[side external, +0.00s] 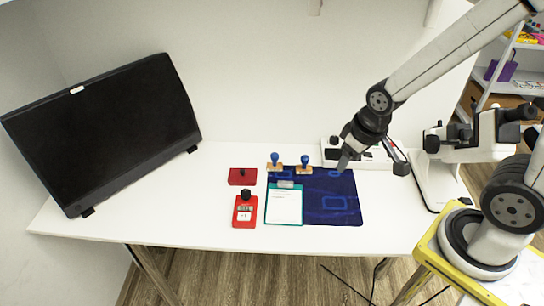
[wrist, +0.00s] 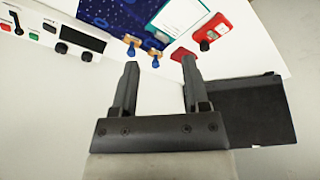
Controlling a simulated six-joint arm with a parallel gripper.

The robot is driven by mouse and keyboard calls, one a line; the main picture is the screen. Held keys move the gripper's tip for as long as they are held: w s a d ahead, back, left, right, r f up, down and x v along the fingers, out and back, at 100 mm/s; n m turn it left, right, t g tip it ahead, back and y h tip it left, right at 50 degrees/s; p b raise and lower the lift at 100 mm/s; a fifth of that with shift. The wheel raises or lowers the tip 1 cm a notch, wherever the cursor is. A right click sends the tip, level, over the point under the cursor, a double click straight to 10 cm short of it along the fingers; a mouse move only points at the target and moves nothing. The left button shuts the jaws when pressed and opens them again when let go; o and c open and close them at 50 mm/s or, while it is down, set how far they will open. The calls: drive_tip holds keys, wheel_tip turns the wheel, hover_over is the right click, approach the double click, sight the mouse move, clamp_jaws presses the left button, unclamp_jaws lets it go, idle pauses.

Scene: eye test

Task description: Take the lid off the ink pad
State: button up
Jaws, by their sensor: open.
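The ink pad (side external: 236,180) looks like a flat dark red block with a small black knob on top. It lies on the white table left of the blue mat, and its lid seems to be on. In the wrist view the ink pad (wrist: 181,53) is partly hidden behind a finger. My gripper (side external: 344,165) is open and empty, above the right part of the blue mat, well to the right of the ink pad. Its two fingers (wrist: 160,63) are spread apart in the wrist view.
Two stamps with blue handles (side external: 275,161) (side external: 304,164) stand right of the ink pad. A red device with a display (side external: 245,215) and a teal clipboard (side external: 284,222) lie in front. A monitor (side external: 110,130) stands left, a white panel device (side external: 375,160) behind my gripper, a microscope (side external: 480,135) right.

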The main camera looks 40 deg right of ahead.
drive_tip(key=shift+o, duration=0.2)
drive_tip(key=shift+o, duration=0.4)
drive_tip(key=w+a+f+n, duration=0.1)
drive_tip(key=w+f, duration=0.1)
drive_tip(key=w, duration=0.7)
drive_tip(key=w+a+f+n, duration=0.1)
drive_tip(key=w+f, duration=0.1)
drive_tip(key=w, duration=0.6)
drive_tip(key=w+a+f+n+y, duration=0.1)
drive_tip(key=w+a+f+n, duration=0.1)
drive_tip(key=w+f, duration=1)
drive_tip(key=shift+w+a+n, duration=0.3)
drive_tip(key=shift+w+a, duration=0.2)
drive_tip(key=shift+a, duration=0.05)
drive_tip(key=shift+f, duration=0.1)
